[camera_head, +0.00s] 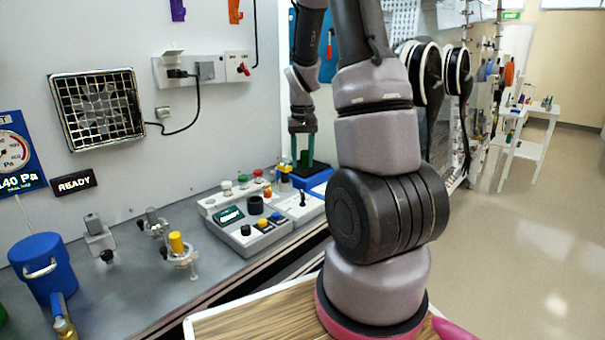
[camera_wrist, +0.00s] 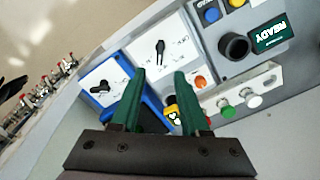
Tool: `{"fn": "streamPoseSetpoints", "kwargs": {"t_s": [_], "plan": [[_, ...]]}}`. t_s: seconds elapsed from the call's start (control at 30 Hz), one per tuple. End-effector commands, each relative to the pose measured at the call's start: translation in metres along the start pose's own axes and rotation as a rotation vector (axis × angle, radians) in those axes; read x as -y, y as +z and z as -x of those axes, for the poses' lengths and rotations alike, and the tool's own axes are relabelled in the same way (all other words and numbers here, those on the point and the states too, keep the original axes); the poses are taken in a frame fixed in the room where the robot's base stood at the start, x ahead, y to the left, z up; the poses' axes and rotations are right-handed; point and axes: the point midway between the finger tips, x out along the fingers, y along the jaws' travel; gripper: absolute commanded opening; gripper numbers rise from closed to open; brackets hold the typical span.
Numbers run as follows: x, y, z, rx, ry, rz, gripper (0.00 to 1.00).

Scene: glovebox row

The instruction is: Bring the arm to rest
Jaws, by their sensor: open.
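My gripper (camera_head: 304,158) has green fingers and points down over the back end of the bench, above a blue box (camera_head: 316,183). In the wrist view my gripper (camera_wrist: 160,80) is open, with a clear gap and nothing between its fingers. The blue box (camera_wrist: 103,101), with a white top and a black knob, lies below and left of the fingers. A white panel with a black lever (camera_wrist: 160,52) shows beyond the fingertips. I cannot tell the exact height of the fingertips above these controls.
A grey control box (camera_head: 262,229) with knobs and buttons stands on the bench. Clamp fittings and a blue canister (camera_head: 43,266) stand at left. Black round ports (camera_head: 424,72) line the wall behind my arm. The floor (camera_head: 520,245) at right is clear up to a white cart (camera_head: 527,140).

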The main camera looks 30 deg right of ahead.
Motion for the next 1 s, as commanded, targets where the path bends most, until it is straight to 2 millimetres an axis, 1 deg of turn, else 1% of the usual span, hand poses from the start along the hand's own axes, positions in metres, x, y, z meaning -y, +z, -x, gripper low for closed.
{"fn": "streamPoseSetpoints", "kwargs": {"t_s": [0.03,0.13,0.6,0.67,0.77,0.87,0.9,0.97,1.0], "plan": [[0.0,0.0,0.004,-0.001,0.0,0.001,0.45],[0.0,0.0,0.008,0.001,0.001,0.001,0.45],[0.0,0.0,0.009,0.0,0.0,0.001,0.45],[0.001,0.001,0.012,-0.005,-0.002,0.0,0.45],[0.007,0.006,0.028,-0.032,-0.019,-0.004,0.45],[0.018,0.019,0.059,-0.083,-0.054,-0.012,0.45],[0.023,0.027,0.074,-0.108,-0.072,-0.017,0.45],[0.031,0.04,0.098,-0.149,-0.099,-0.023,0.45],[0.036,0.05,0.112,-0.175,-0.118,-0.027,0.45]]}}
